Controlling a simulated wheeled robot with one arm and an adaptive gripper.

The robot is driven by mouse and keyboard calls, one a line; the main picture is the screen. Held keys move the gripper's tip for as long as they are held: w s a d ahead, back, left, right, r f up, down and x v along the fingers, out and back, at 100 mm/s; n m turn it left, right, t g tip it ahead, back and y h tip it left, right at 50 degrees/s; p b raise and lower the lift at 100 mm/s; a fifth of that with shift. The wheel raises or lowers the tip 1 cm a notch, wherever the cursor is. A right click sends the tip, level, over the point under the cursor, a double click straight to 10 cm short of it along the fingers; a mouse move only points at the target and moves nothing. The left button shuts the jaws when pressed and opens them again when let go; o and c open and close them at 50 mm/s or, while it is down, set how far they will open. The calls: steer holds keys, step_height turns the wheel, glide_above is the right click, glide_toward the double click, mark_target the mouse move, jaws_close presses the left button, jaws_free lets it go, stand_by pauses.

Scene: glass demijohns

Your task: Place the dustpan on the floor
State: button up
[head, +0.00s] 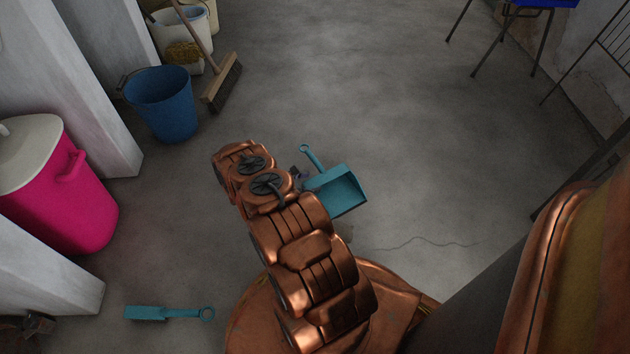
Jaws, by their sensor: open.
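The teal dustpan (341,192) is in the middle of the head view, just right of my arm's far end. Its handle, with a ring at the tip, points up and left, and its open pan faces the lower right. It appears to be at floor level, though I cannot see clearly whether it rests fully on the concrete floor (440,150). My gripper (298,173) is a small dark shape beside the dustpan's left edge, mostly hidden by my copper arm. It is open; whether it touches the dustpan is hidden.
A teal hand brush (168,313) lies on the floor at lower left. A pink bin (62,200) with a pale lid, a blue bucket (162,104) and a broom (222,83) stand at left. A blue-seated chair (545,4) is at upper right. The central floor beyond is clear.

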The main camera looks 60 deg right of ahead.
steer(key=p+v, duration=0.3)
steer(key=v, duration=0.7)
steer(key=s+a+r+m+g+y, duration=0.15)
steer(key=a+r+m, duration=0.35)
steer(key=r, duration=1.1)
steer(key=a+r+m+y, duration=0.3)
steer(key=a+r, duration=0.3)
steer(key=r, duration=1)
steer(key=s+a+r+m+t+y, duration=0.2)
steer(key=s+a+r+m+y, duration=0.15)
steer(key=s+a+r, duration=0.75)
steer(key=s+a+r+y, duration=0.2)
steer(key=s+a+r, duration=0.1)
steer(key=s+a, duration=0.3)
steer(key=s+a+r+m+t+y, duration=0.1)
steer(key=s+a+r+y, duration=0.1)
steer(key=s+a, duration=0.5)
steer(key=a+r, duration=0.1)
steer(key=a, duration=0.2)
steer(key=shift+r+y, duration=0.2)
steer(key=shift+y, duration=0.1)
steer(key=shift+a+r+t, duration=0.1)
steer(key=shift+a+t, duration=0.05)
steer(key=shift+t, duration=0.1)
